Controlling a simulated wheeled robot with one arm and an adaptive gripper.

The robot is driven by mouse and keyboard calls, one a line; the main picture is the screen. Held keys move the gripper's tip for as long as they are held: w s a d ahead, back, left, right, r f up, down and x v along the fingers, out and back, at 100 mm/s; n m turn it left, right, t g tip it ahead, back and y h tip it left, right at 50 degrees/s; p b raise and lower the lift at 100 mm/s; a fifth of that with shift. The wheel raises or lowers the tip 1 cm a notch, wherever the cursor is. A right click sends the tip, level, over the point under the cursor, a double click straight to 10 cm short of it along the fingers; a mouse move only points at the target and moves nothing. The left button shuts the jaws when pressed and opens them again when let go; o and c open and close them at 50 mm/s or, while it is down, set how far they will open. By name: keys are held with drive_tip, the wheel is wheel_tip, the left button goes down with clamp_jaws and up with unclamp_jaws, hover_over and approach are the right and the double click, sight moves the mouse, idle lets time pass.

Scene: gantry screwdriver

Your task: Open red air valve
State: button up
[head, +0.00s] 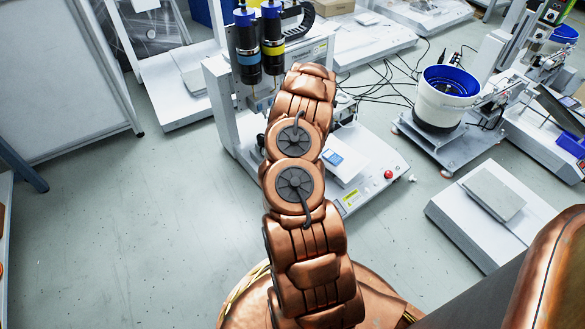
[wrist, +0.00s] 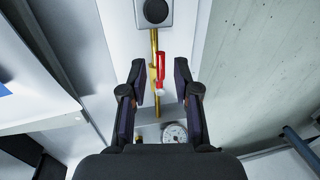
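In the wrist view the red valve handle (wrist: 161,70) is long and narrow and lies along a brass pipe (wrist: 154,48). My gripper (wrist: 159,68) is open, with one dark finger on each side of the handle and pipe. Gaps show between both fingers and the handle, so I see no contact. A small whitish part (wrist: 158,92) sits at the handle's near end. In the head view my arm hides my gripper, and the valve does not show there.
A round pressure gauge (wrist: 174,132) sits close to my right finger. A grey box (wrist: 154,12) with a dark round centre is at the pipe's far end. In the head view the gantry screwdriver machine (head: 222,88) stands behind my arm; the floor (head: 130,220) left is clear.

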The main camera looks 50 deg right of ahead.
drive_tip(key=shift+s, duration=0.1)
wheel_tip(320, 180, up, 12)
drive_tip(key=d, duration=0.2)
drive_tip(key=shift+s+d, duration=0.15)
drive_tip(key=shift+s, duration=0.1)
idle(0.3)
drive_tip(key=shift+f, duration=0.1)
idle(0.4)
